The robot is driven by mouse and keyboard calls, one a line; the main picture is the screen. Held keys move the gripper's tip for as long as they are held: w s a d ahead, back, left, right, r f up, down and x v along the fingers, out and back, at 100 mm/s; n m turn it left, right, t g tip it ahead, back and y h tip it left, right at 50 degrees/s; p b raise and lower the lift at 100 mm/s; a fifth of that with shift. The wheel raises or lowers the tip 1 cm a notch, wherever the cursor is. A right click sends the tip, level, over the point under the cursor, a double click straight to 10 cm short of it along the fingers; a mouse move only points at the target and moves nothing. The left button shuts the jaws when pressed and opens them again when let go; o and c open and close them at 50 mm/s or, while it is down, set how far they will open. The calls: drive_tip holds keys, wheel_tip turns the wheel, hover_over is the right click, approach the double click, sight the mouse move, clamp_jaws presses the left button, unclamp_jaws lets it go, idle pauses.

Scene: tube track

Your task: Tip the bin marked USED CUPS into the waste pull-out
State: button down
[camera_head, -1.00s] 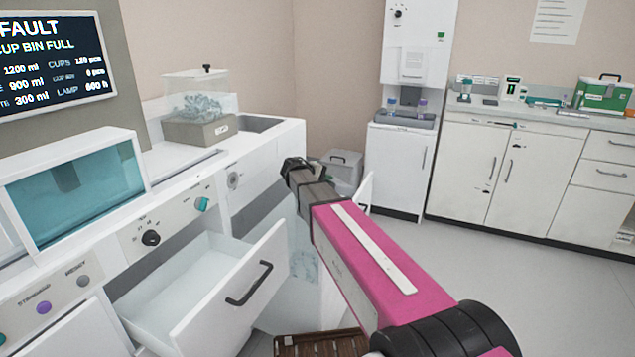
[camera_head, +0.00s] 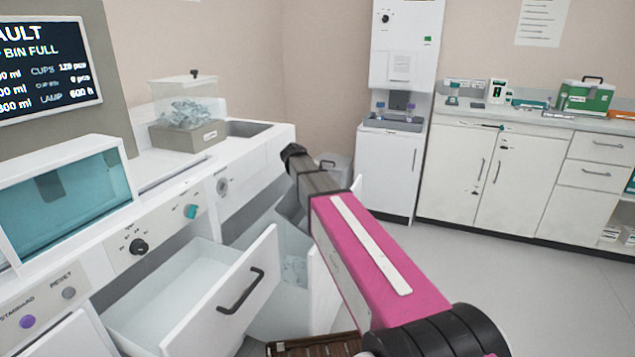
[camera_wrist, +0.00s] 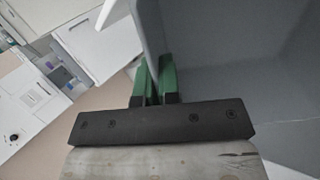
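In the wrist view, the green fingers of my gripper (camera_wrist: 153,65) are closed about the thin edge of a grey wall (camera_wrist: 235,85). It looks like the rim of a grey bin whose inside fills the right side; no label shows, and I see no cups in the part visible. In the head view, my pink arm reaches over an open white pull-out (camera_head: 275,315) with clear cups (camera_head: 294,268) low inside; the arm hides part of it. A grey surface (camera_head: 288,207) shows just beneath the wrist; the fingers are hidden there. I cannot read USED CUPS anywhere.
A white drawer (camera_head: 150,310) with a black handle stands open, empty in its visible part, left of the pull-out. A grey lidded box (camera_head: 338,168) stands behind my wrist. A clear cup container (camera_head: 185,112) sits on the counter. The floor (camera_head: 480,270) at right is clear.

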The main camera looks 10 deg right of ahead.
drive_tip(key=shift+w+d+g+y, duration=0.15)
drive_tip(key=shift+g+y, duration=0.15)
drive_tip(key=shift+y, duration=0.25)
drive_tip(key=shift+w+d+g+y, duration=0.15)
drive_tip(key=shift+g+y, duration=0.15)
drive_tip(key=shift+y, duration=0.25)
drive_tip(key=shift+s+f+g+y, duration=0.1)
drive_tip(key=shift+g+y, duration=0.3)
drive_tip(key=shift+y, duration=0.3)
drive_tip(key=shift+w+d+f+g+y, duration=0.15)
drive_tip(key=shift+g+y, duration=0.15)
drive_tip(key=shift+y, duration=0.2)
drive_tip(key=shift+w+d+g+y, duration=0.1)
drive_tip(key=shift+g+y, duration=0.2)
drive_tip(key=shift+y, duration=0.2)
drive_tip(key=shift+s+g+y, duration=0.1)
drive_tip(key=shift+g+y, duration=0.3)
drive_tip(key=shift+y, duration=0.2)
drive_tip(key=shift+s, duration=0.1)
